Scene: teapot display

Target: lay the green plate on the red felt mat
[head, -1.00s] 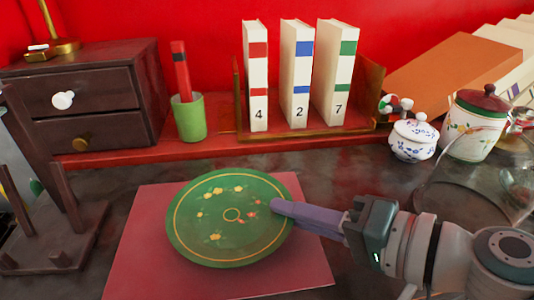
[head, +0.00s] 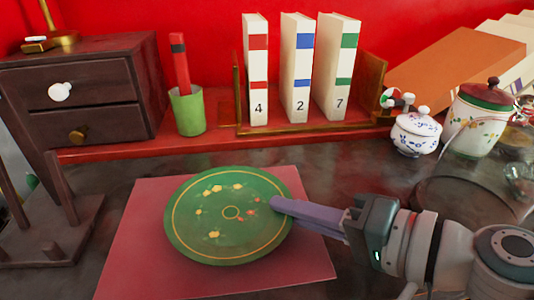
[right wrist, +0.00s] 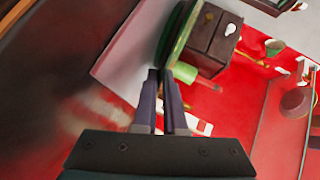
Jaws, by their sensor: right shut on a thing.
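The green plate (head: 205,235), with yellow rings and small painted flowers, is over the middle of the red felt mat (head: 135,260). The mat's corners show around it. My right gripper (head: 277,206) is shut on the plate's right rim. In the right wrist view its fingertips (right wrist: 160,76) meet the edge of the plate (right wrist: 172,42), seen nearly edge-on. I cannot tell whether the plate's underside touches the mat. My left gripper is not in view.
A dark drawer cabinet (head: 100,92), green cup (head: 187,112) and numbered books (head: 295,75) stand behind. A dark wooden stand (head: 70,215) is at left.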

